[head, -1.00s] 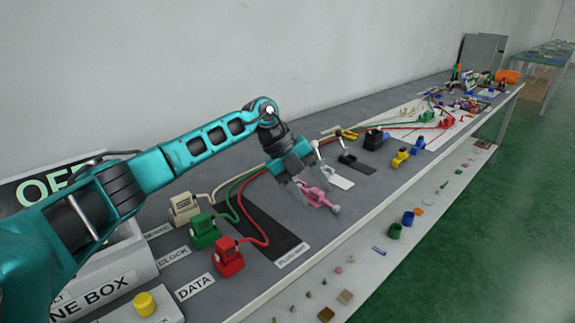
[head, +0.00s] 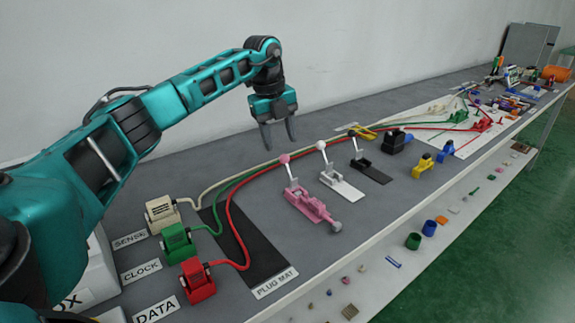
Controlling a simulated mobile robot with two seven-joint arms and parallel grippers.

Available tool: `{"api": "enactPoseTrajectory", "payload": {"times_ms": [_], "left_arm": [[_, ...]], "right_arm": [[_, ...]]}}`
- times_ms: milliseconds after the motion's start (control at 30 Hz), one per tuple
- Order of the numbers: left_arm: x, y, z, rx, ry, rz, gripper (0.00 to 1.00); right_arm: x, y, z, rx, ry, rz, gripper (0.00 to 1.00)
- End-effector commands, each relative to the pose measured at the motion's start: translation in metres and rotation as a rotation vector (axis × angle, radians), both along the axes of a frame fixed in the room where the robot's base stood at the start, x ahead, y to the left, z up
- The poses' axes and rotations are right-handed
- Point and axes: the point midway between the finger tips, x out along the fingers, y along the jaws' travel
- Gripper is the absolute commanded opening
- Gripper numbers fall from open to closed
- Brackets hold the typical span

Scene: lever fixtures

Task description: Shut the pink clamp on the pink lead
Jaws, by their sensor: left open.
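The pink clamp (head: 311,205) is on the grey bench, right of the black plug mat. Its grey lever stands up, slightly tilted, with a pink knob (head: 285,159) on top. A grey round-ended piece (head: 336,226) is at its front end. I cannot make out a pink lead; the leads in view look white, green and red. My left gripper (head: 279,144) is open and empty, pointing down. In the picture it is just above the pink knob, with a small gap between. My right gripper is not in view.
A white clamp (head: 341,187) and a black clamp (head: 371,171), both with raised levers, stand right of the pink one. White, green and red plugs (head: 198,281) sit at the left by their labels. The bench's front edge is close to the pink clamp.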

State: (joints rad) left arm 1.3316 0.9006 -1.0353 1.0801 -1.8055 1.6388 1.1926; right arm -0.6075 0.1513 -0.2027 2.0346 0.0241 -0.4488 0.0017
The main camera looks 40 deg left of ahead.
Motion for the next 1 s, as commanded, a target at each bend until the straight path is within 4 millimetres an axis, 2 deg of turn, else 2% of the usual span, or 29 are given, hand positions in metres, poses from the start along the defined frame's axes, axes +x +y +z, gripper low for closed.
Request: {"api": "enactPoseTrajectory", "payload": {"times_ms": [33,200,400,567,833,1000], "left_arm": [[0.001,-0.001,-0.015,0.000,0.003,-0.001,0.52],[0.007,-0.004,-0.049,0.001,0.003,-0.001,0.52],[0.012,-0.007,-0.076,0.000,0.000,0.000,0.52],[0.013,-0.008,-0.085,0.000,0.000,-0.002,0.52],[0.014,-0.008,-0.086,0.000,-0.001,-0.002,0.52],[0.013,-0.008,-0.086,0.000,-0.001,-0.002,0.38]], "right_arm": [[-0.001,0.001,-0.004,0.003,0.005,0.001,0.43],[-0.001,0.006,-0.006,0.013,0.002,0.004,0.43],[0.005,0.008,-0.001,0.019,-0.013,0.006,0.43],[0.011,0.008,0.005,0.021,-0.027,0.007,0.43],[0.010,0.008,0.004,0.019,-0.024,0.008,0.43],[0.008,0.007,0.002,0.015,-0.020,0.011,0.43]]}}
